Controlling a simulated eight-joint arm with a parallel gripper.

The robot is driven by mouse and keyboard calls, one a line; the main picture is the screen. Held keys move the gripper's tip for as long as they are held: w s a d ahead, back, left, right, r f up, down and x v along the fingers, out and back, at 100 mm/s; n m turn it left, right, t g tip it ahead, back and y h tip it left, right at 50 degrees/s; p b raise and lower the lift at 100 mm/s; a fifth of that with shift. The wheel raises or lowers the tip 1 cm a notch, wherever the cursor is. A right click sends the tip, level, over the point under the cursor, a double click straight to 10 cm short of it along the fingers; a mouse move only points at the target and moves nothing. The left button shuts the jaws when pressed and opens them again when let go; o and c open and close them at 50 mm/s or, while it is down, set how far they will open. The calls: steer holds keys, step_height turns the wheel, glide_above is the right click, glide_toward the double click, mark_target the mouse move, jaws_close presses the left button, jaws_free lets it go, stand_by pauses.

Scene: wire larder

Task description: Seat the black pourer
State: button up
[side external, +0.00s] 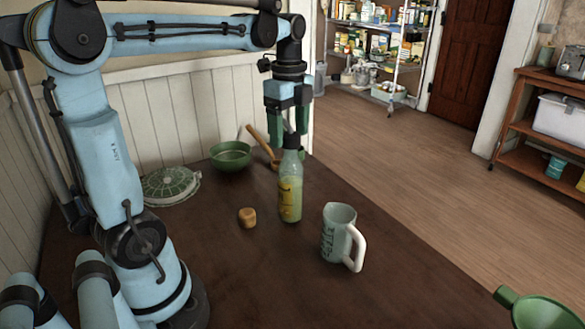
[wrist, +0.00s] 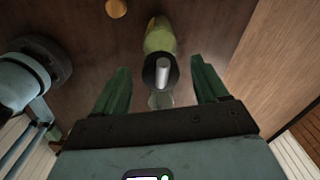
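The black pourer (side external: 291,141) is at the top of the clear bottle (side external: 290,185), which stands upright on the table with pale yellow-green liquid inside. In the wrist view the pourer's dark collar (wrist: 150,70) and its metal spout (wrist: 162,74) point up towards the camera, with the bottle (wrist: 160,36) beyond. Whether the pourer is fully down in the neck cannot be told. My gripper (side external: 288,127) points down over the bottle top. In the wrist view its green fingers (wrist: 159,64) are apart, one on each side of the pourer, with visible gaps.
A round cork-coloured stopper (side external: 247,217) lies left of the bottle, and a white measuring jug (side external: 338,235) stands to its right. Behind are a green bowl (side external: 231,155), a wooden spoon (side external: 262,145) and a green patterned strainer-like lid (side external: 171,186). A green funnel (side external: 540,311) is at lower right.

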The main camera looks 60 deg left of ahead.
steer(key=shift+r, duration=0.15)
step_height(320, 180, up, 12)
steer(key=s+d+f+n+t, duration=0.2)
steer(key=d+f+n, duration=0.4)
steer(key=f, duration=0.3)
steer(key=s+d+f+n+t, duration=0.2)
steer(key=d+f+n+t, duration=0.3)
steer(key=f, duration=0.5)
steer(key=d+n, duration=0.2)
steer(key=n, duration=0.1)
